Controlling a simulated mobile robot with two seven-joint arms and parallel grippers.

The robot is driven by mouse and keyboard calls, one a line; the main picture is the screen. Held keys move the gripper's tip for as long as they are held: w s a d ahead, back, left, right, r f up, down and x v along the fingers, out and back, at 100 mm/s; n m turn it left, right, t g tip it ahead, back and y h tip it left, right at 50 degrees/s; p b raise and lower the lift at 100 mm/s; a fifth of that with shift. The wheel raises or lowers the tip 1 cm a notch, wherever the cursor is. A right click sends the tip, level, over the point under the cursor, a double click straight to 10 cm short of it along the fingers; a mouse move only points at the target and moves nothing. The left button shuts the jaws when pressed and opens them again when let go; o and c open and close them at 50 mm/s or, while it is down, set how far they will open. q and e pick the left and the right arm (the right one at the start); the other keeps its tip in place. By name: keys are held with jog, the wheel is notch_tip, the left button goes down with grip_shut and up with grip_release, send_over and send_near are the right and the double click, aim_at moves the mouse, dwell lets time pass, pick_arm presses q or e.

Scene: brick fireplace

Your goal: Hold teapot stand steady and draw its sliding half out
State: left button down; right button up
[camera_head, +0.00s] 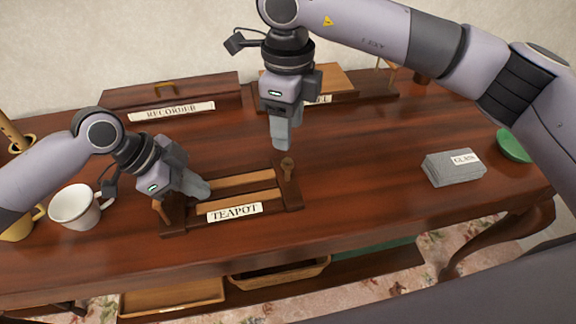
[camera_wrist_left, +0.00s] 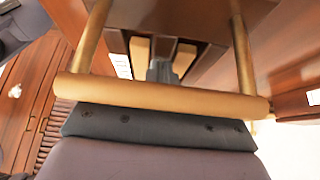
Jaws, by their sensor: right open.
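The teapot stand (camera_head: 292,192) is a dark wooden frame with light slats and a TEAPOT label (camera_head: 234,211), lying near the table's front edge. A small brown knob (camera_head: 287,166) stands on its right end. My left gripper (camera_head: 203,192) is at the stand's left end; its fingertips overlap the frame, and their gap is hidden. In the left wrist view a brass bar handle (camera_wrist_left: 165,93) crosses close to the camera, with grey fingers (camera_wrist_left: 162,70) and slats (camera_wrist_left: 140,52) beyond. My right gripper (camera_head: 281,140) is open and empty, pointing down above the table, behind the knob.
A white mug (camera_head: 76,207) stands left of the stand. A RECORDER box (camera_head: 172,100) and another labelled case (camera_head: 340,88) lie at the back. A grey GLASS stack (camera_head: 452,168) and green dish (camera_head: 514,146) are at right. The table between stand and stack is clear.

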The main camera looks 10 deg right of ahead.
aim_at(288, 162)
notch_tip(288, 162, down, 11)
jog(key=shift+f, duration=0.2)
dwell(0.3)
grip_shut()
